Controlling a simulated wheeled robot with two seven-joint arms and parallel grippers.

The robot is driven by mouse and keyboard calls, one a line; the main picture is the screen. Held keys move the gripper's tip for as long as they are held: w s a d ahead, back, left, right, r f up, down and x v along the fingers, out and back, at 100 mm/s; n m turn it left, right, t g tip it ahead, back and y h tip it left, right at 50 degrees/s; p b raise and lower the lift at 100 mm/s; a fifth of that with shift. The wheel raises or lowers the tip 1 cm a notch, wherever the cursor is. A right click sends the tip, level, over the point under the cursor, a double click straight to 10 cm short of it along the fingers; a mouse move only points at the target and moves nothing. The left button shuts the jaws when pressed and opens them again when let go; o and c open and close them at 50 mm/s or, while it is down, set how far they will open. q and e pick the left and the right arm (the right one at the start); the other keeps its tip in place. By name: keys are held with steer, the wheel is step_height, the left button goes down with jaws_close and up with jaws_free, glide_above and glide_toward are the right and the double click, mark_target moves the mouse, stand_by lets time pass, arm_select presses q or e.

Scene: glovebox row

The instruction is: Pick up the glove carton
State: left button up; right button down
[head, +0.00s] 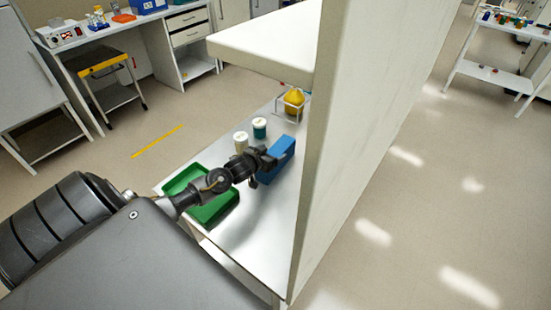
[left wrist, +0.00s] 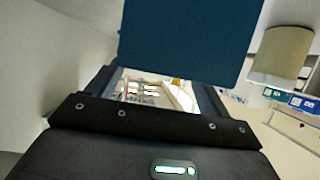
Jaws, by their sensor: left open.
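The glove carton is most likely the blue box (head: 283,151) on the white bench, beside the upright panel. My left gripper (head: 264,168) is at the near left side of this box in the head view. In the left wrist view the blue box (left wrist: 190,38) fills the upper middle, right in front of the open jaws (left wrist: 158,88), and hides part of the far finger area. I cannot tell whether the fingers touch it. My right gripper is not in view.
A green tray (head: 213,210) lies under my left forearm. A cream jar (head: 241,141), a teal jar (head: 259,128) and a yellow object in a wire stand (head: 293,101) are behind. The tall panel (head: 360,130) and shelf (head: 270,42) close in the right and top.

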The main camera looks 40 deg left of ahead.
mark_target(279, 147)
arm_select(q)
steer(key=shift+x, duration=1.9)
steer(key=shift+c, duration=0.4)
steer(key=c, duration=1.3)
steer(key=shift+r, duration=0.15)
steer(key=shift+r, duration=0.2)
step_height(279, 147, up, 2)
steer(key=shift+r, duration=0.2)
steer(key=s+r, duration=0.2)
steer(key=r, duration=0.1)
steer(key=s+r, duration=0.2)
steer(key=shift+d, duration=0.4)
steer(key=v, duration=0.7)
steer(key=d+r+b+v, duration=0.1)
steer(key=v, duration=0.3)
steer(key=shift+w, duration=0.25)
